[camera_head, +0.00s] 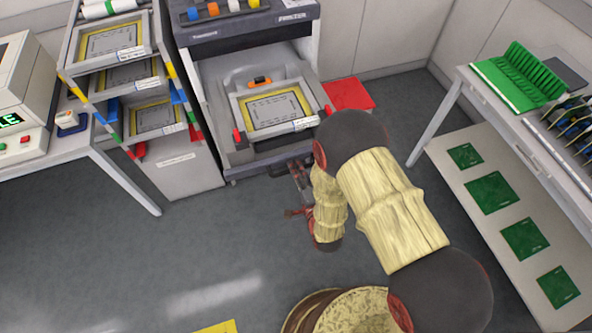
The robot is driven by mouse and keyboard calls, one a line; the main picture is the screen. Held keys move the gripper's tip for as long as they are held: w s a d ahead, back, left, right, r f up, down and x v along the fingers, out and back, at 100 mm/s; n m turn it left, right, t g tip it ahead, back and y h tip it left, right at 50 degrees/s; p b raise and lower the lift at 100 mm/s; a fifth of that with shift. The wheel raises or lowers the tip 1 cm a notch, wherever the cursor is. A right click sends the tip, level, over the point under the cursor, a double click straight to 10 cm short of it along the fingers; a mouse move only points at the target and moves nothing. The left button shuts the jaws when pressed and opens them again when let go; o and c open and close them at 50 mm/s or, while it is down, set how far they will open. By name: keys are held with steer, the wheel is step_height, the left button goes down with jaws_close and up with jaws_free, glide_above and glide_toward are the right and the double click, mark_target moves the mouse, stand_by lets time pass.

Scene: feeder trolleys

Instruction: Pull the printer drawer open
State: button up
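The printer (291,17) stands at the back centre, a dark grey machine with coloured buttons on top. Below its top is an open bay with a grey drawer-like tray (242,157). A framed stencil (270,108) with a yellow border lies in it, with red clamps at both sides. I cannot tell how far the drawer is out. My gripper (300,186) is low in front of the printer's lower right front, partly hidden by my own arm. It seems apart from the stencil. Whether its fingers are open or touch the drawer front cannot be made out.
A rack (110,73) of framed stencils stands left of the printer, beside a table (129,188) with a display unit. A red mat (348,94) lies right of the printer. A bench (519,133) with green boards stands at right.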

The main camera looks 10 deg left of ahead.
steer(key=shift+w+a, duration=0.15)
steer(key=shift+w, duration=0.15)
steer(key=shift+c, duration=0.4)
jaws_close()
steer(key=shift+f, duration=0.1)
